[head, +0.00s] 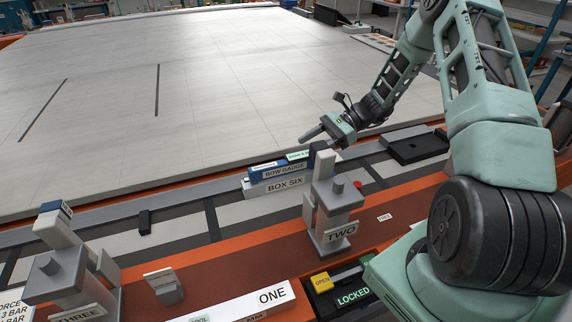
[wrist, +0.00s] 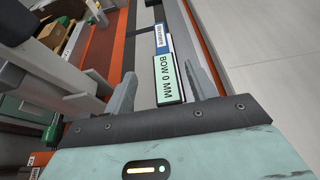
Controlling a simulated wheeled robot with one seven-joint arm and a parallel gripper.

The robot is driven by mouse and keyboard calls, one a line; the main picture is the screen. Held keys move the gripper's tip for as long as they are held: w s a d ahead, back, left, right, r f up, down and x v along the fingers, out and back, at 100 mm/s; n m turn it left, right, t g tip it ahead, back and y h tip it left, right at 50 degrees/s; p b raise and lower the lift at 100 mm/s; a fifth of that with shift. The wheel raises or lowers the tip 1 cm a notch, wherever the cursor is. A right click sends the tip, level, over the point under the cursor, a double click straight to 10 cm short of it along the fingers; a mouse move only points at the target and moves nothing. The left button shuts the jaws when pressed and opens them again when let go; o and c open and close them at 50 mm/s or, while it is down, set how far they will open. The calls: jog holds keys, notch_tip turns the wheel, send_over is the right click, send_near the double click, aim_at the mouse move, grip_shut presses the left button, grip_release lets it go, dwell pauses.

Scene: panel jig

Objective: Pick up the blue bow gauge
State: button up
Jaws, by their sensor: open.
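The blue bow gauge (head: 284,172) lies on the grey block labelled BOX SIX (head: 276,187). A pale green label (head: 298,156), reading BOW 0 MM in the wrist view (wrist: 168,79), shows at its right end. The gauge's blue part shows beyond that label in the wrist view (wrist: 165,42). My gripper (head: 318,133) is at the gauge's right end, just behind the post labelled TWO. In the wrist view its open fingers (wrist: 160,68) appear either side of the green label. I cannot tell whether they touch the gauge.
The grey post labelled TWO (head: 333,205) stands close in front of my gripper. A black tray (head: 418,147) lies to the right. Post THREE (head: 62,275) stands at the front left. The wide pale panel (head: 170,110) behind the rail is mostly clear.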

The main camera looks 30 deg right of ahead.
aim_at(291, 157)
jog(key=x, duration=0.2)
jog(key=p+x, duration=0.1)
jog(key=x, duration=0.1)
jog(key=shift+w+a+f, duration=0.2)
jog(key=shift+f, duration=0.15)
grip_shut()
